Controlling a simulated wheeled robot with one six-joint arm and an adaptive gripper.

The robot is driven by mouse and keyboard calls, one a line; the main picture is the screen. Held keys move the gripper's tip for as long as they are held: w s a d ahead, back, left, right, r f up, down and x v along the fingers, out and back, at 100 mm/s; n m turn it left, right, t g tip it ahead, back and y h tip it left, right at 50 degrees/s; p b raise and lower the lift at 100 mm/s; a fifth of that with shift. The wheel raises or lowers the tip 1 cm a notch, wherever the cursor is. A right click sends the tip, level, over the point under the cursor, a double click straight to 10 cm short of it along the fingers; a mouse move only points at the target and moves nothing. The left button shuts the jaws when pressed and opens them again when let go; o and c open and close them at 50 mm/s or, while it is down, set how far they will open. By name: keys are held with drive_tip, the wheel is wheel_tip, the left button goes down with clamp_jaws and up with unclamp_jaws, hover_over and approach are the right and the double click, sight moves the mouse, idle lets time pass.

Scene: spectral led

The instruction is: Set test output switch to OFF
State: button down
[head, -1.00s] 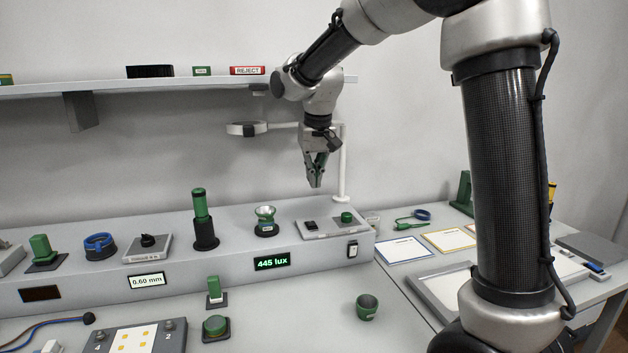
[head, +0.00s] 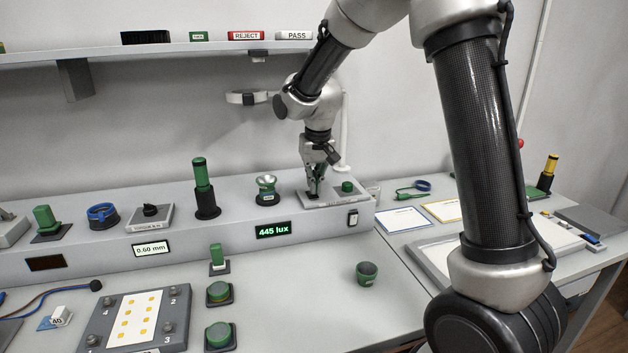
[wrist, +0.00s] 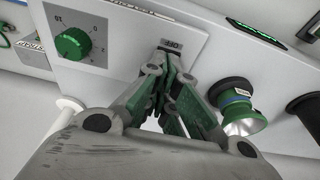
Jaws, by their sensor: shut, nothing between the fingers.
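My gripper (head: 314,193) is shut and empty, pointing down at the left part of a light switch panel (head: 330,203) on the raised grey console. In the wrist view my fingertips (wrist: 168,62) are at a small dark part with an OFF label (wrist: 171,44). The fingers hide most of the switch there, so its position and any contact cannot be told. A green knob (head: 347,186) sits on the same panel, right of my gripper; it also shows in the wrist view (wrist: 75,42), with a number scale.
A lamp-like green and silver piece (head: 266,189) stands on the console left of the panel. A display (head: 273,230) reads 445 lux. A rocker switch (head: 352,217) is on the console's front face. A green cup (head: 366,273) stands on the table in front.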

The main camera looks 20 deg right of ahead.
drive_tip(key=shift+s+f, duration=0.3)
drive_tip(key=shift+f, duration=0.2)
drive_tip(key=shift+s+f, duration=0.1)
drive_tip(key=shift+s, duration=0.2)
drive_tip(key=shift+w, duration=0.15)
drive_tip(key=shift+w, duration=0.6)
drive_tip(key=shift+r, duration=0.35)
drive_tip(key=s+v, duration=0.3)
drive_tip(key=v, duration=1)
drive_tip(key=shift+f, duration=0.3)
